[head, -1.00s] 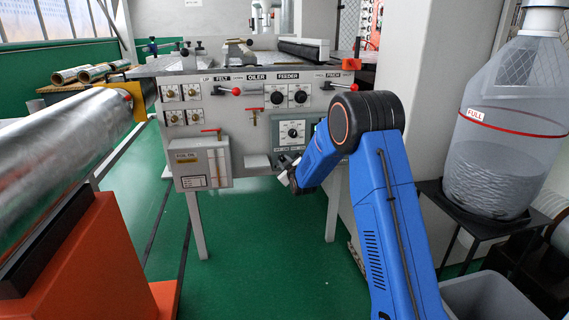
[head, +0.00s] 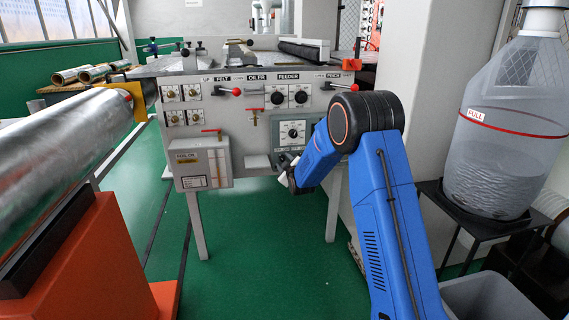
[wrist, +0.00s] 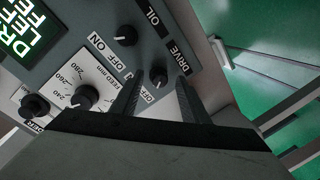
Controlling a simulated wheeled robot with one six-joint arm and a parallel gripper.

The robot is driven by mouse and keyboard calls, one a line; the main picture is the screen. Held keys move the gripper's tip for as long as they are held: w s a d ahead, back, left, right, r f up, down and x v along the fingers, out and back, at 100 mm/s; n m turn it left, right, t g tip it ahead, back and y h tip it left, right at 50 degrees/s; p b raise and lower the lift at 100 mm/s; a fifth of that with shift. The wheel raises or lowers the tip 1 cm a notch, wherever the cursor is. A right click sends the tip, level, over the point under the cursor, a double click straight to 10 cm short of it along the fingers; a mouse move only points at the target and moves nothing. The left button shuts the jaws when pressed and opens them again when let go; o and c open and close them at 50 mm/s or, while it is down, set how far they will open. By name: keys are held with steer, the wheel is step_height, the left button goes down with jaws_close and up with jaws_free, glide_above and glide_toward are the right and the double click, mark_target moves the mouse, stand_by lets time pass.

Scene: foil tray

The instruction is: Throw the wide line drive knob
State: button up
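The drive knob (wrist: 159,79) is a small black knob with a DRIVE label (wrist: 172,56) above it and an OFF label beside it, in the wrist view. My gripper (wrist: 160,76) is open. Its two dark fingers stand on either side of the knob, with a gap to each. I cannot tell how deep the knob sits between them. In the head view my gripper (head: 287,179) is at the lower left of the grey control box (head: 292,132), and the drive knob cannot be made out there.
A second black knob (wrist: 126,36) stands above left of the drive knob, near the OIL label. A larger dial knob (wrist: 84,98) and another knob (wrist: 35,106) are farther left, below a lit display (wrist: 22,30). A foil oil box (head: 201,163) hangs left of my gripper.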

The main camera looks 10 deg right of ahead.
steer(key=s+d+r, duration=0.1)
steer(key=s+r, duration=0.1)
steer(key=s, duration=1.5)
steer(key=shift+s, duration=0.15)
steer(key=shift+d+r, duration=0.1)
steer(key=shift+d, duration=0.05)
steer(key=s+d+r+m+g, duration=0.1)
steer(key=s+r+m+g, duration=0.15)
steer(key=s, duration=0.55)
steer(key=s+d+r+m+g, duration=0.1)
steer(key=s+r+g, duration=0.15)
steer(key=s, duration=0.45)
steer(key=s+d+r+m+g, duration=0.1)
steer(key=s+d+r+m, duration=0.15)
steer(key=s, duration=0.55)
steer(key=s+d+f+m+g+h, duration=0.1)
steer(key=s+m+g, duration=0.3)
steer(key=s, duration=2.8)
steer(key=shift+f+g, duration=0.15)
steer(key=shift+g, duration=0.75)
